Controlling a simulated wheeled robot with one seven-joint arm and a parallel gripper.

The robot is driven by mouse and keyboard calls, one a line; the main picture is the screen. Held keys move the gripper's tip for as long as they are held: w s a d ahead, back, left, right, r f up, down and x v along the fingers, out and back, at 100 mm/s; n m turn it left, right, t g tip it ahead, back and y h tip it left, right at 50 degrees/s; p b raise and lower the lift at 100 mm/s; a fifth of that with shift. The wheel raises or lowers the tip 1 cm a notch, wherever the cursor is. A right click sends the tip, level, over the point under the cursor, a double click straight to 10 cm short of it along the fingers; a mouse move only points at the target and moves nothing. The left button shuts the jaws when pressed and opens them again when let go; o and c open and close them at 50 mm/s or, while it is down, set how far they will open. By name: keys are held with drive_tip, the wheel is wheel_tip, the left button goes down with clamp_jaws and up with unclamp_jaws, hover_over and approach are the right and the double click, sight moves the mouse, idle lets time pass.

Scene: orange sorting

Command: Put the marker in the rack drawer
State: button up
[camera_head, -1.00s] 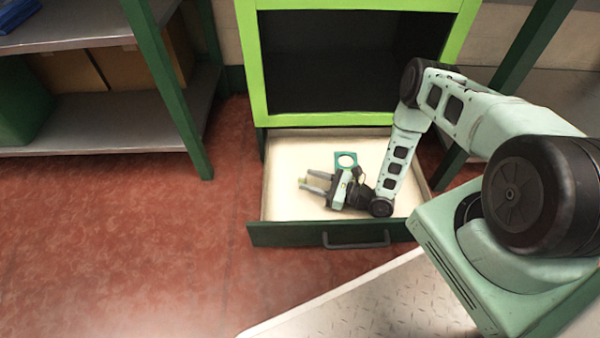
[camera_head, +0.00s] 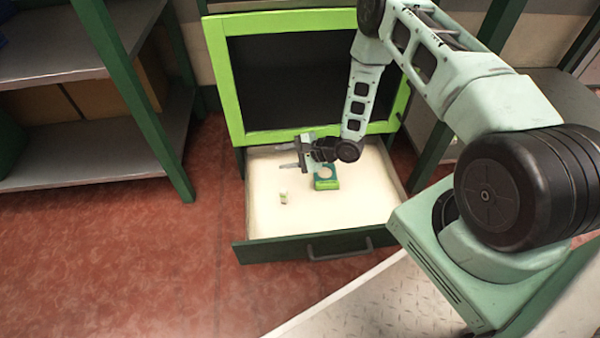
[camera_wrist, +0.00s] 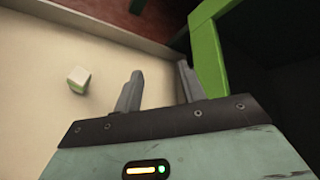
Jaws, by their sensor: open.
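The marker appears to be the small white and green piece (camera_head: 283,197) on the cream floor of the open rack drawer (camera_head: 376,215). It stands apart from the drawer walls and shows in the wrist view too (camera_wrist: 78,79). My gripper (camera_head: 284,156) is open and empty above the back part of the drawer, behind the marker. In the wrist view the two grey fingers (camera_wrist: 160,72) have a gap between them, with the marker off to their left. Nothing touches the marker except the drawer floor.
The green-framed cabinet (camera_head: 222,85) rises behind my gripper. A metal shelf (camera_head: 80,160) stands left. The drawer's front floor is clear.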

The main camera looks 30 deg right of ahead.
drive_tip(key=w+a+r+n+g+h, duration=0.25)
drive_tip(key=a+r+n, duration=0.3)
drive_tip(key=r, duration=0.35)
drive_tip(key=s+a+r+n+g+h, duration=0.1)
drive_tip(key=s+a+r+n, duration=0.2)
drive_tip(key=r, duration=0.3)
drive_tip(key=s+a+r+n+h, duration=0.2)
drive_tip(key=s+a+r+n, duration=0.15)
drive_tip(key=r, duration=0.25)
drive_tip(key=s+r+n+g+h, duration=0.1)
drive_tip(key=s+r+n, duration=0.3)
drive_tip(key=s, duration=0.5)
drive_tip(key=s+a+r+n+g+h, duration=0.1)
drive_tip(key=s+r+n, duration=0.3)
drive_tip(key=s, duration=0.5)
drive_tip(key=s+r+n+g+h, duration=0.1)
drive_tip(key=s+r+n+g, duration=0.2)
drive_tip(key=s, duration=0.6)
wheel_tip(320, 180, up, 2)
drive_tip(key=shift+s+a+r+n, duration=0.25)
drive_tip(key=shift+s+n, duration=0.15)
drive_tip(key=shift+n, duration=0.1)
wheel_tip(320, 180, up, 47)
drive_tip(key=p, duration=4.6)
drive_tip(key=shift+f+p, duration=0.2)
drive_tip(key=shift+p, duration=0.1)
